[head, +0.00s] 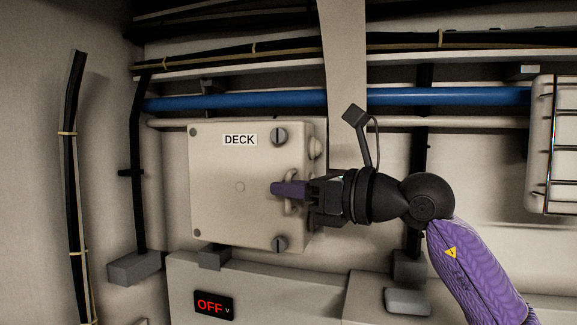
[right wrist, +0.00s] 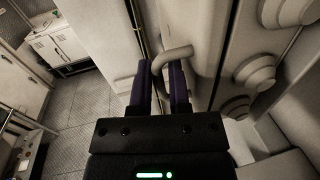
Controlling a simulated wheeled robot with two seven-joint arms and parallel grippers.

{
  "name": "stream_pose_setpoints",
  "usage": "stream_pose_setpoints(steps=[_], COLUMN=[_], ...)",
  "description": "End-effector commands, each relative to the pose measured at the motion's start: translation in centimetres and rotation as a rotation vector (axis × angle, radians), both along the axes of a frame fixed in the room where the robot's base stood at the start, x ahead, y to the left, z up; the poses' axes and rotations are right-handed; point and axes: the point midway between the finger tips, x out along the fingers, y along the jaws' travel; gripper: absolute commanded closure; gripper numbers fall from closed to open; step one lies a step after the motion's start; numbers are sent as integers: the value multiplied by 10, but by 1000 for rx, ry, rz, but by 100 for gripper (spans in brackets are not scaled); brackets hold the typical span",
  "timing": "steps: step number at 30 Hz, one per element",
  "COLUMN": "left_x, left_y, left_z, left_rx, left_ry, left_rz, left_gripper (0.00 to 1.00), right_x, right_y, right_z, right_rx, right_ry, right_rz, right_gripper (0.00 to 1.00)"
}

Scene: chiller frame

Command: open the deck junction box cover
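The deck junction box (head: 308,215) is a cream box on the wall, in the middle of the head view. Its cover (head: 215,185) carries a DECK label (head: 240,140) and lies flat on the box. A small curved handle (head: 290,207) stands on the cover's right side; it also shows in the right wrist view (right wrist: 172,56). My right gripper (head: 290,190) reaches in from the right, with its purple fingers (right wrist: 164,85) on either side of the handle and close about it. The fingers partly hide the handle. My left gripper is not in view.
Two slotted fasteners, an upper (head: 279,136) and a lower one (head: 280,243), sit on the cover's right side. A blue pipe (head: 440,96) runs above the box. An OFF display (head: 214,305) is below. A caged fixture (head: 540,150) is at the right.

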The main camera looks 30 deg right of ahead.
Motion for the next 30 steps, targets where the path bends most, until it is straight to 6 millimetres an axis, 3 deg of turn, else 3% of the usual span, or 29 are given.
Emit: stream_pose_setpoints(steps=[8,12,30], left_x=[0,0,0], left_y=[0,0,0], left_z=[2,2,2], left_rx=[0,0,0], left_ry=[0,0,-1], left_rz=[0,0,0], left_gripper=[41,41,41], right_x=[4,4,4], right_y=[3,3,2], right_z=[-1,-1,-1], right_rx=[0,1,1], right_ry=[-1,-1,-1], right_rz=[0,1,1], right_gripper=[78,100,100])
